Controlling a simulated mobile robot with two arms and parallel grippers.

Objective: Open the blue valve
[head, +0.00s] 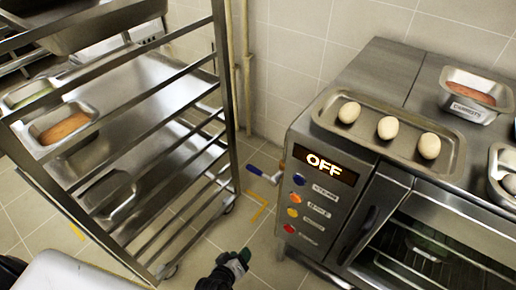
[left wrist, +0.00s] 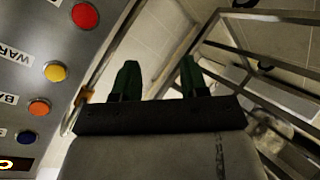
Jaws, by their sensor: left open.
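The blue valve handle (head: 263,175) sticks out from the left side of the steel oven (head: 325,204), low beside the wall pipe, with a small brass-coloured part at its oven end. My left gripper (head: 242,256) is at the bottom of the head view, below the handle and apart from it. In the left wrist view its two green-dark fingers (left wrist: 160,80) stand apart with nothing between them. A small orange-brown fitting (left wrist: 86,97) shows beside the oven panel there; I cannot make out the blue handle in that view. My right gripper is not in view.
A steel rack (head: 229,110) with trays stands left of the gap. The oven front has coloured buttons and an "OFF" display (head: 325,167); a tray (head: 453,160) with three eggs sits on top. Floor shows between rack and oven, with yellow tape (head: 259,212).

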